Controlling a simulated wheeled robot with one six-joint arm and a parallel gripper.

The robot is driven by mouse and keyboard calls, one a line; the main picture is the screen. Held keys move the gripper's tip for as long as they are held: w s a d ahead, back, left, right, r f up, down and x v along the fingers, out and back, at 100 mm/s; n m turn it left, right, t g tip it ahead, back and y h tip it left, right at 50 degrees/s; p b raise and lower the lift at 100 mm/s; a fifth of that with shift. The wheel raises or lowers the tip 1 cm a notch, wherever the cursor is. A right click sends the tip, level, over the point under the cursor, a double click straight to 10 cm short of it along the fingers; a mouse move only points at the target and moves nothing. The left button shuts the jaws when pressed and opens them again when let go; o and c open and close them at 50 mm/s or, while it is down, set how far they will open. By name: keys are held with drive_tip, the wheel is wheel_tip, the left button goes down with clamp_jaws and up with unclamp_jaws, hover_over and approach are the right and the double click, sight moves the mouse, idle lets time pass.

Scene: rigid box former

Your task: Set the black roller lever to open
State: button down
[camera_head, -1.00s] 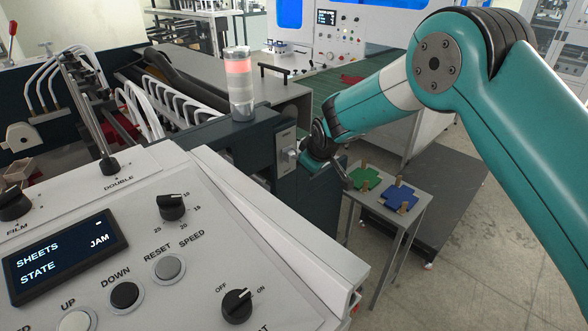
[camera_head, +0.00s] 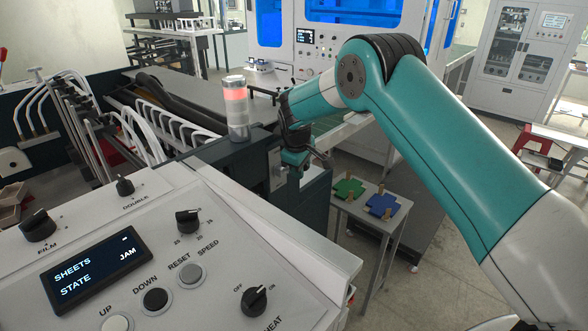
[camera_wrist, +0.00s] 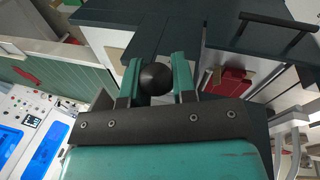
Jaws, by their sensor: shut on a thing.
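In the wrist view a black ball knob (camera_wrist: 156,78) sits between the two teal fingers of my gripper (camera_wrist: 158,72), which is shut on it. I take it as the end of the black roller lever; its shaft is hidden behind the gripper. In the camera_head view my gripper (camera_head: 303,160) points down beside the dark machine housing, next to a pale metal plate (camera_head: 275,168). The knob cannot be made out there, and no lever position marking is readable.
A white control panel (camera_head: 215,262) fills the front left, its display (camera_head: 96,273) reading JAM. A beacon lit red (camera_head: 236,108) stands left of my gripper. A small table (camera_head: 345,208) with green and blue pieces (camera_head: 382,205) stands right of it.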

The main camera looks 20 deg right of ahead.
drive_tip(key=shift+r, duration=0.1)
drive_tip(key=c, duration=0.9)
unclamp_jaws()
drive_tip(key=shift+r, duration=0.1)
drive_tip(key=b+v, duration=0.5)
drive_tip(key=v, duration=1.2)
drive_tip(key=shift+r, duration=0.15)
